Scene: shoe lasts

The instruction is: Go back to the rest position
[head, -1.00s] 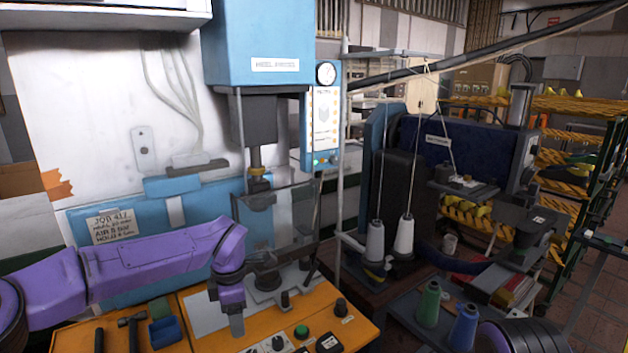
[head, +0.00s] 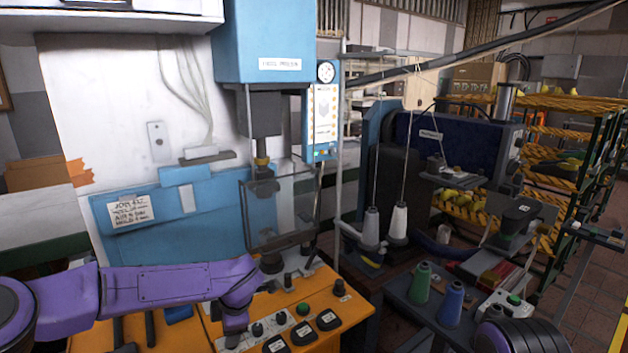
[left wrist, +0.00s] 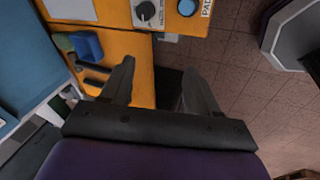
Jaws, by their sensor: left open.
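My left arm is purple and comes in from the left in the head view. Its left gripper (head: 234,338) points down over the orange control bench (head: 345,312), near the front and partly cut off by the picture's lower edge. In the left wrist view the left gripper (left wrist: 157,82) has its two dark fingers spread wide with nothing between them. The bench edge and brick-tiled floor lie beneath them. My right gripper is not in view; only a dark, ringed part of my right arm shows at the lower right.
The blue heel press (head: 275,45) stands behind the bench, with a clear guard (head: 285,205). A blue block (left wrist: 87,46) lies on the bench beside black-handled tools. Thread cones (head: 420,283) stand on a grey shelf to the right. Tiled floor (left wrist: 235,75) is open beside the bench.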

